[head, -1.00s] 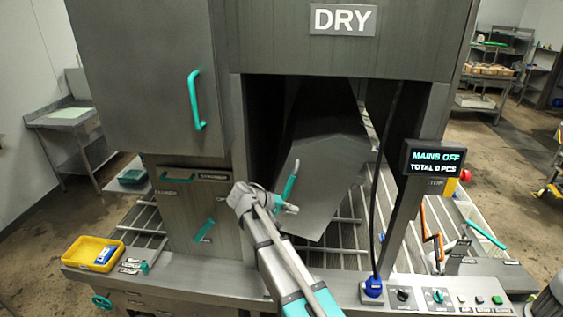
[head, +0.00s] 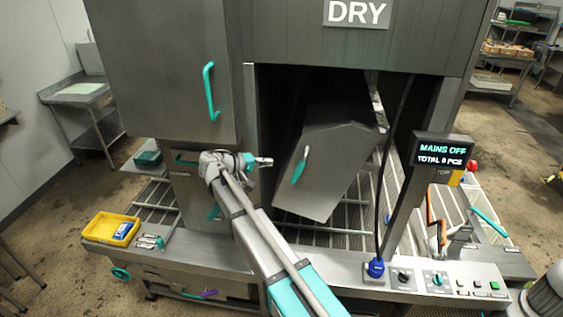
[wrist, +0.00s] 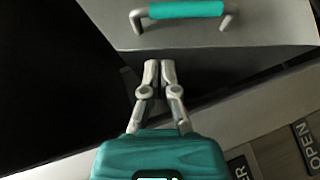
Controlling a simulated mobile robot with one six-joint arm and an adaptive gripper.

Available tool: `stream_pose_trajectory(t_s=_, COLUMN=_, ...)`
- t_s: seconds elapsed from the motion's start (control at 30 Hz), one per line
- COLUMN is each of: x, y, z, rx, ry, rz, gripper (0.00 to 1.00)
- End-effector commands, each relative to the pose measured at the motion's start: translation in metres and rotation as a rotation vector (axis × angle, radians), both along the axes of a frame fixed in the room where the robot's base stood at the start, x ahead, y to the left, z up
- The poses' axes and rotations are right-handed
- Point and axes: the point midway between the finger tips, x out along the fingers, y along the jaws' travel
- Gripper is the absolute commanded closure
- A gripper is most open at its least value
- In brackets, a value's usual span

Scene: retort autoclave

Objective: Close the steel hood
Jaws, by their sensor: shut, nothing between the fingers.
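The steel hood (head: 335,150) is a grey box-like cover with a slanted end. It sits tilted in the dark opening under the DRY sign, with its lower end above the bar rack. Its teal handle (head: 300,166) is on the near face. My gripper (head: 268,162) is left of the handle, apart from it, with its fingers pointing right. In the wrist view the fingertips (wrist: 160,66) are together and empty, just below the grey face that carries a teal handle (wrist: 186,10). The hood's far end is hidden in shadow.
A tall grey cabinet door with a teal handle (head: 209,93) stands at the left. A post with a display (head: 443,150) and a hanging black cable (head: 385,170) stand right of the hood. A yellow tray (head: 111,229) and a control panel (head: 440,280) lie along the front edge.

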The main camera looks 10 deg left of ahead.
Motion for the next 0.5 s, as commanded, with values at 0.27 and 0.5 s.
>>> stream_pose_trajectory(t_s=0.27, x=0.01, y=-0.017, z=-0.007, rx=0.0, ry=0.0, rz=-0.001, gripper=1.0)
stream_pose_trajectory(t_s=0.5, x=0.028, y=-0.044, z=-0.016, rx=0.0, ry=0.0, rz=-0.001, gripper=1.0)
